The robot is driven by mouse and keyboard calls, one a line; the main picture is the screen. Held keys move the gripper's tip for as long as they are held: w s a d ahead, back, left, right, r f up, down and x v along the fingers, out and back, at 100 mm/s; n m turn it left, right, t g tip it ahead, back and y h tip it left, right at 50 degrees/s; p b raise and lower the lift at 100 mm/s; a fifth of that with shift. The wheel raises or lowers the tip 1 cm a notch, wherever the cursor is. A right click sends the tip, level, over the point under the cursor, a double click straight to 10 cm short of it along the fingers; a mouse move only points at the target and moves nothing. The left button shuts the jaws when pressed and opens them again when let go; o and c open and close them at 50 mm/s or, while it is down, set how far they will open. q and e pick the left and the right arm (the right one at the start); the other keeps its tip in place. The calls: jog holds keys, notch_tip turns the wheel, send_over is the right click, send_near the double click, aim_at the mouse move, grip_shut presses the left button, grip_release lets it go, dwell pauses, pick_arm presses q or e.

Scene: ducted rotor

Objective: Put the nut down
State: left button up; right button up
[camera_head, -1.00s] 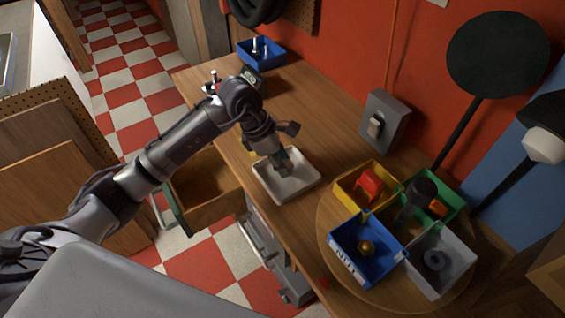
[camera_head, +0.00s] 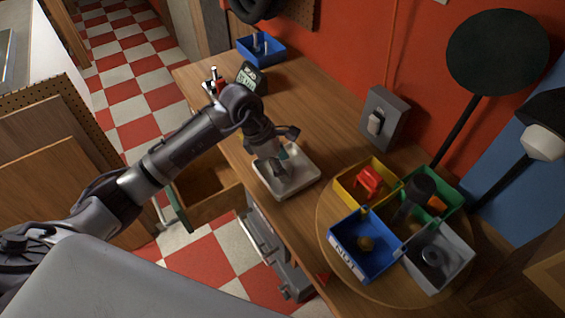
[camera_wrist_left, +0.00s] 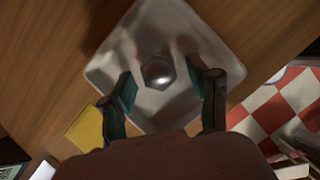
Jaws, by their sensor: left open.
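A shiny metal nut (camera_wrist_left: 158,72) lies on the floor of the pale square tray (camera_wrist_left: 112,62) in the left wrist view. The tray (camera_head: 309,184) stands on the workbench in the head view. My left gripper (camera_head: 279,168) is over the tray, pointing down. In the wrist view its two fingers (camera_wrist_left: 168,92) are spread on either side of the nut, with gaps between them and it. The nut is not clear in the head view, where the gripper covers much of the tray. My right gripper is not in view.
Right of the tray, a round wooden board (camera_head: 335,279) carries a blue bin labelled NUT (camera_head: 351,262) with a brass-coloured piece, plus yellow, green and grey bins. An open drawer (camera_head: 205,205) is below the bench edge. A grey switch box (camera_head: 384,118) is behind.

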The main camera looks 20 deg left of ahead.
pick_arm(q)
jog(key=shift+r, duration=0.25)
jog(key=shift+a+r, duration=0.2)
jog(key=shift+r, duration=0.1)
jog(key=b+v, duration=0.2)
jog(key=v, duration=0.9)
